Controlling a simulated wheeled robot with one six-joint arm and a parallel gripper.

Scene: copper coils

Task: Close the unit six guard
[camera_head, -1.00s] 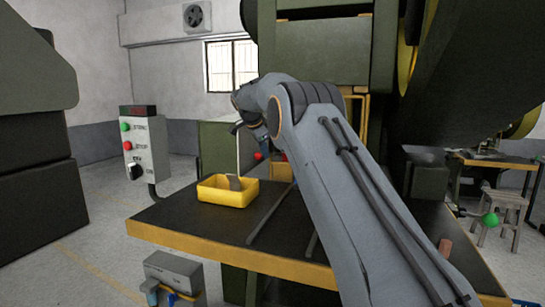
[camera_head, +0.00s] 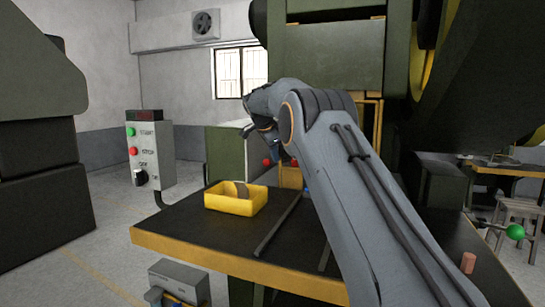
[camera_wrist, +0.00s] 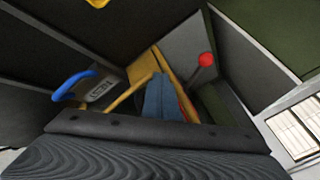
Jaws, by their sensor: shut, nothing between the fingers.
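The green press (camera_head: 328,55) stands behind the table. A yellow frame (camera_head: 372,125) shows at its opening, partly behind my arm; I take it for the guard but cannot be sure, nor tell how far open it is. The wrist view shows yellow bars (camera_wrist: 135,92), a blue handle (camera_wrist: 68,86) beside a small labelled plate at left, and a red ball knob (camera_wrist: 207,59) on a lever at right. My gripper (camera_head: 277,150) is by the front of the press, above the table. Its shut, empty fingers (camera_wrist: 160,98) point among these parts; I cannot tell if they touch anything.
A control box (camera_head: 150,150) stands at left. A reddish block (camera_head: 468,262) lies at the table's right. A stool (camera_head: 520,212) stands beyond.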

